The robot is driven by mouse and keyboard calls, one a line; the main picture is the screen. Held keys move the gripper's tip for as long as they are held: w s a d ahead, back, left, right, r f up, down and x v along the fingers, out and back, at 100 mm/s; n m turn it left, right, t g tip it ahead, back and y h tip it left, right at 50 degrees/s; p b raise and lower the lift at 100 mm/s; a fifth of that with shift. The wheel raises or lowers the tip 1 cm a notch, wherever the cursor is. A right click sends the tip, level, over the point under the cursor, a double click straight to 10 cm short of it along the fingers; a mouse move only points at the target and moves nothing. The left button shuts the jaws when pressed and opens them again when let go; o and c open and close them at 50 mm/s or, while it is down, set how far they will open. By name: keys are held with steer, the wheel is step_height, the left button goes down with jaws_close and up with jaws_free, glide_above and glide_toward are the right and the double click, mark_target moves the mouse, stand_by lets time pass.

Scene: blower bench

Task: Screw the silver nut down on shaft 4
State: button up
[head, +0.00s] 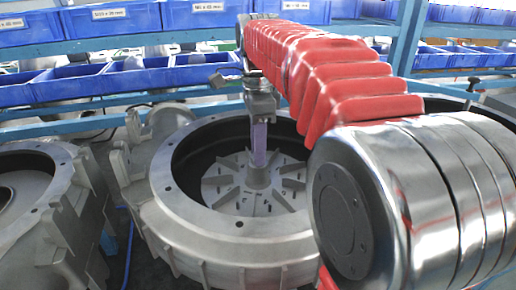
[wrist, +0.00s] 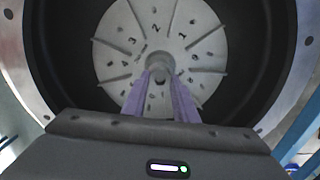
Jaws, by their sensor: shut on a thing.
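My gripper (head: 259,160) points straight down over the middle of the bladed disc (head: 225,189) inside the central round housing. Its two purple fingers are close together on a small grey, silver-looking piece at the hub, which I take to be the silver nut (wrist: 160,64). In the wrist view my gripper (wrist: 162,78) has one finger on each side of that piece. The fingers hide much of the nut, and the shaft under it cannot be made out apart from the hub (head: 258,178). The disc carries small numerals, among them 1 to 4.
The metal housing (head: 230,240) has a high rim around the disc. Another housing (head: 35,205) stands at left. A blue shelf rail (head: 90,104) with rows of blue bins (head: 120,80) runs behind. My red-sleeved arm covers the right side.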

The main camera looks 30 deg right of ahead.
steer(key=m, duration=0.6)
stand_by(0.3)
steer(key=o, duration=0.9)
steer(key=shift+c, duration=0.2)
